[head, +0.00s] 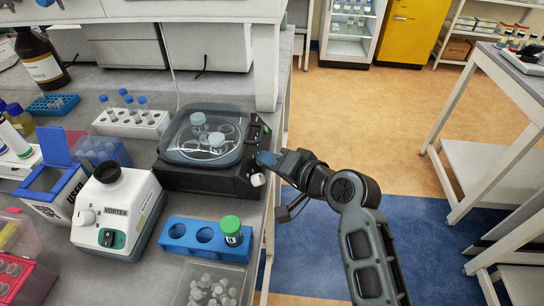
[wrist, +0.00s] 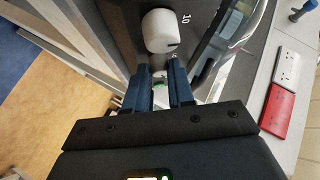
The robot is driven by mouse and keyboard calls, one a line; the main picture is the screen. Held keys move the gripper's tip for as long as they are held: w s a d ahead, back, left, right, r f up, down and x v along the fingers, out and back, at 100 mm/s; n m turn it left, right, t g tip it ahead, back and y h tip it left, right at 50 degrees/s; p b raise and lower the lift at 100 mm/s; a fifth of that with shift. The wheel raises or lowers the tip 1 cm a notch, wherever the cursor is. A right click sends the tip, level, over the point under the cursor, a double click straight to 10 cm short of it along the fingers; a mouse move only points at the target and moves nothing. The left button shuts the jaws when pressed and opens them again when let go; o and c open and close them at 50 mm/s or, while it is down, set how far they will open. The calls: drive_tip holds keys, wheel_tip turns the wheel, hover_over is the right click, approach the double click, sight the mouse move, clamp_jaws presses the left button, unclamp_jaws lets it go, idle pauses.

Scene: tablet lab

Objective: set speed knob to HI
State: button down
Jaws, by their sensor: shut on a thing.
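The black device (head: 205,180) with a clear lid stands at the bench's right edge. My gripper (head: 268,160) is at its right-hand front panel. In the wrist view, the fingertips (wrist: 160,80) are close together on a small pale part at the panel, apparently the speed knob (wrist: 158,73), mostly hidden by the fingers. A larger white knob (wrist: 162,31) with a dark pointer mark and a "10" beside it is just beyond the fingertips, apart from them. It also shows in the head view (head: 258,180), just below my gripper. No HI mark is readable.
A white vortex mixer (head: 118,210) and a blue rack (head: 190,240) with a green-capped vial (head: 231,228) stand in front of the device. A white shelf post (head: 267,65) rises behind it.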

idle(0.4)
drive_tip(key=c, duration=1)
unclamp_jaws()
drive_tip(key=shift+b+v, duration=0.55)
drive_tip(key=shift+v, duration=3.35)
drive_tip(key=shift+r, duration=0.1)
